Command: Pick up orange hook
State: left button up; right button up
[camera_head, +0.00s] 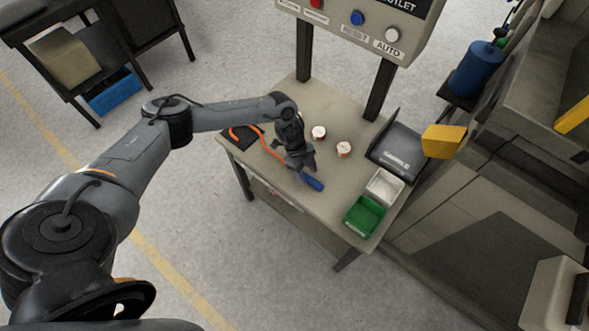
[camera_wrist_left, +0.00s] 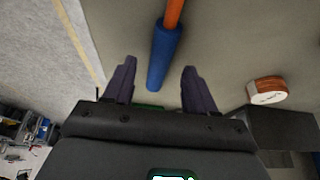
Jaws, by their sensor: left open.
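The orange hook (camera_head: 271,150) lies on the table, with its curved end on a black pad at the left and its blue handle (camera_head: 313,182) toward the front edge. In the left wrist view the blue handle (camera_wrist_left: 164,55) and part of the orange shaft (camera_wrist_left: 174,14) show. My left gripper (camera_head: 305,171) is above the table over the hook, hiding part of its shaft. In the left wrist view its two fingers (camera_wrist_left: 158,90) are apart, with the handle's end between and ahead of them. Nothing is held. My right gripper is not in view.
Two copper coils (camera_head: 344,149) with white labels stand on the table (camera_head: 335,210); one coil (camera_wrist_left: 267,91) shows in the wrist view. A green bin (camera_head: 365,215), a white bin (camera_head: 384,187) and a dark tray (camera_head: 397,152) are at the right. Two posts hold a control panel behind.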

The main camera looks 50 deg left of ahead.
pick_arm(q)
jog(key=shift+x, duration=0.85)
jog(key=shift+s, duration=0.1)
jog(key=shift+c, duration=0.4)
grip_shut()
jog(key=shift+r, duration=0.1)
